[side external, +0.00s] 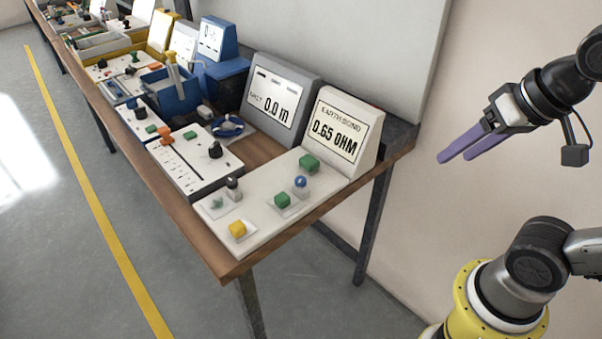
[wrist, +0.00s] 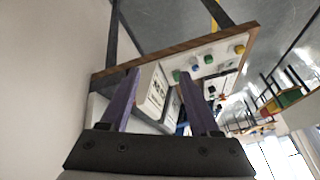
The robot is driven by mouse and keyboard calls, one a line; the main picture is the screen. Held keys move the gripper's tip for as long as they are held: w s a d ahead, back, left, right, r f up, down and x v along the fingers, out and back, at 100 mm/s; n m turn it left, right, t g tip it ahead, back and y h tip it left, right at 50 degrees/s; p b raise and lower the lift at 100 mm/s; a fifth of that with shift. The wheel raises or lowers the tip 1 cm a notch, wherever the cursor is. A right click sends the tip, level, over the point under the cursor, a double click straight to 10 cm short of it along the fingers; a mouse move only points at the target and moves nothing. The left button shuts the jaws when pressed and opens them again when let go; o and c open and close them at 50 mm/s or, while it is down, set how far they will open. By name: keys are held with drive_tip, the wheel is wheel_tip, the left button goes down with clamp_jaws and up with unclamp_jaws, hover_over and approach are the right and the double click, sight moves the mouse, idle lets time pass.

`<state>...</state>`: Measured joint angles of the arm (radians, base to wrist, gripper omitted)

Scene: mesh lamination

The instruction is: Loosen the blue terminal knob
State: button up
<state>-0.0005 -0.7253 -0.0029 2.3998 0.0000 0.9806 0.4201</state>
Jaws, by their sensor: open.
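The blue terminal knob (side external: 301,182) stands on a white panel (side external: 262,223) at the near end of the bench, between two green blocks. In the wrist view the blue knob (wrist: 195,67) is small, beyond my fingers. My gripper (side external: 465,157), with two purple fingers, hangs in the air to the right of the bench, well apart from the knob. In the wrist view my gripper (wrist: 158,80) has its fingers spread with nothing held between them.
A display reading "EARTH BOND 0.65 OHM" (side external: 341,129) stands behind the knob. More instruments fill the bench to the far left. Air between my gripper and the bench is clear.

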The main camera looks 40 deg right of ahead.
drive_tip(key=w+r+m+g, duration=0.1)
drive_tip(key=w+r+m, duration=0.4)
drive_tip(key=w, duration=0.2)
drive_tip(key=m+g, duration=0.5)
drive_tip(key=m, duration=0.1)
hover_over(301, 179)
wheel_tip(301, 179, down, 10)
wheel_tip(301, 179, down, 14)
drive_tip(key=shift+r, duration=0.2)
clamp_jaws()
